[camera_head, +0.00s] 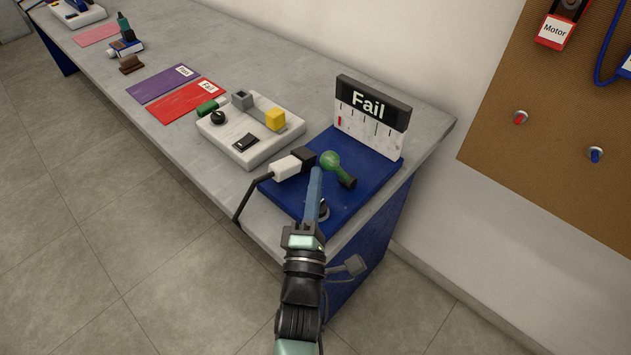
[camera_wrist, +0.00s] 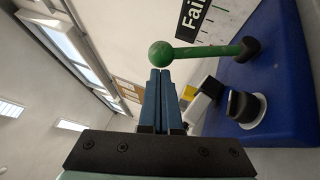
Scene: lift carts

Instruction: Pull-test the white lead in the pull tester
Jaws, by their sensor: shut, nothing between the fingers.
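The pull tester has a blue base (camera_head: 365,205) and an upright white scale panel (camera_head: 365,135) headed "Fail", with a small red mark at its left. The white lead (camera_head: 287,168) lies at the tester's left edge, its end at a black block (camera_head: 303,156); its black cable runs over the bench edge. The tester's green lever has a ball knob (camera_head: 330,160) and a black pivot (camera_head: 347,182); the knob also shows in the wrist view (camera_wrist: 160,54). My gripper (camera_head: 317,172) is shut and empty, its blue fingertips just by the knob; contact is unclear.
A white test box (camera_head: 245,150) with a yellow block (camera_head: 275,119) stands left of the tester. A black knob on a grey disc (camera_wrist: 244,106) is on the tester base near my fingers. Red (camera_head: 185,101) and purple (camera_head: 160,84) mats lie farther left.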

